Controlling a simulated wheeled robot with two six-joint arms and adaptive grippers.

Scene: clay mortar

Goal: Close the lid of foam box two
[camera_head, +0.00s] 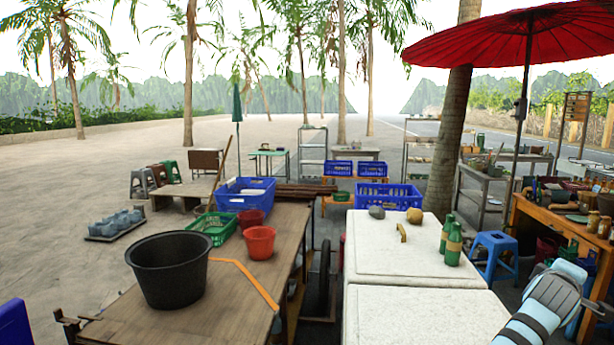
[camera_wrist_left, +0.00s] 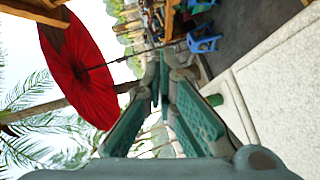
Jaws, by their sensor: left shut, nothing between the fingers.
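Two large white foam boxes stand one behind the other at the centre right of the head view: the far foam box (camera_head: 375,262) and the near foam box (camera_head: 425,318). Both show flat white tops, and a gap line runs between them. I see no label telling which is box two. A white foam surface (camera_wrist_left: 280,85) also fills the right of the left wrist view. My left gripper (camera_wrist_left: 163,75) shows in the left wrist view, its green fingers together and empty, apart from the foam. It is not in the head view.
Two green bottles (camera_head: 454,245), a yellow-brown round object (camera_head: 414,215) and a grey stone (camera_head: 376,212) rest on the far box. A wooden table (camera_head: 160,315) at left holds a black bucket (camera_head: 168,270) and red pots. A blue stool (camera_head: 495,255) stands to the right.

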